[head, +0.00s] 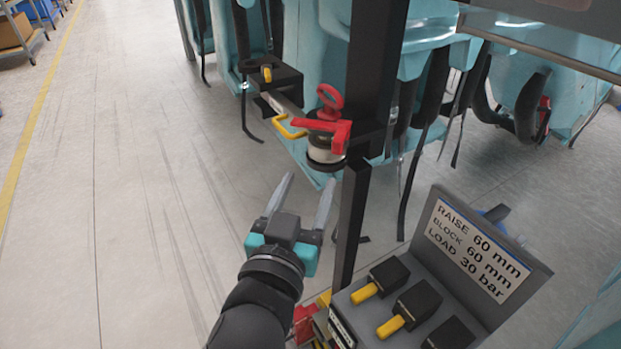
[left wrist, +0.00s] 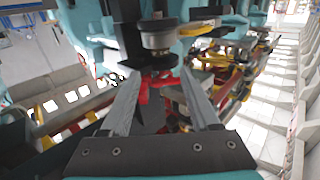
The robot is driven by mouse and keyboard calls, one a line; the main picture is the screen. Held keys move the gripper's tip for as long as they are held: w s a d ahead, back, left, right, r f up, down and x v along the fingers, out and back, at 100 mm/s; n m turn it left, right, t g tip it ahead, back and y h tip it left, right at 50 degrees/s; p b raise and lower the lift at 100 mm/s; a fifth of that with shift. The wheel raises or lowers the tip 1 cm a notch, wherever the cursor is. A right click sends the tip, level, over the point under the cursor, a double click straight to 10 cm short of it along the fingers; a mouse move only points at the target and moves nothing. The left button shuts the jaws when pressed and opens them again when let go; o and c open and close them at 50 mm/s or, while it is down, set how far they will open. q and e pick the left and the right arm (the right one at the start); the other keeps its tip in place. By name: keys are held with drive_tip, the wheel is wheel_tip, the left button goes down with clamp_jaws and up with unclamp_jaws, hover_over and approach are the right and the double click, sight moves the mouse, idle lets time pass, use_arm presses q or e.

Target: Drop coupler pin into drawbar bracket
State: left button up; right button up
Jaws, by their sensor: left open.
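A red pin-like part with a ring handle (head: 330,97) stands upright at the black bracket (head: 368,139) on the dark post. I take it for the coupler pin. A red block (head: 325,133) is beside it, above a pale round collar (head: 326,153). Whether the pin is seated in a hole is hidden. My left gripper (head: 309,182) is open and empty, with its fingers pointing up toward the collar, apart from it. In the left wrist view, a round metal-and-black part (left wrist: 158,40) is just beyond the open fingers, with red parts (left wrist: 150,90) seen between them. My right gripper is out of view.
A grey panel with a RAISE, BLOCK, LOAD sign (head: 478,245) and yellow-levered black blocks (head: 385,288) is at lower right. Teal seats (head: 410,60) fill the back. The floor (head: 130,200) at left is clear.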

sight(326, 139)
use_arm(q)
drive_tip(key=w+d, duration=0.1)
drive_tip(key=w, duration=0.4)
drive_tip(key=w+d+b, duration=0.1)
drive_tip(key=w, duration=0.4)
drive_tip(key=w+d, duration=0.1)
drive_tip(key=w, duration=0.3)
drive_tip(key=shift+w, duration=0.4)
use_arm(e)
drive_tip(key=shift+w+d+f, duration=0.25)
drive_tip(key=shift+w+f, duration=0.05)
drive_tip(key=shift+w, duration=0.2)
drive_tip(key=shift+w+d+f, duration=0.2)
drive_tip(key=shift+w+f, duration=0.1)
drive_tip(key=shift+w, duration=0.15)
use_arm(q)
drive_tip(key=shift+c, duration=0.2)
clamp_jaws()
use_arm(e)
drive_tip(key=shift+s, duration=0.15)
use_arm(q)
drive_tip(key=shift+o, duration=0.2)
unclamp_jaws()
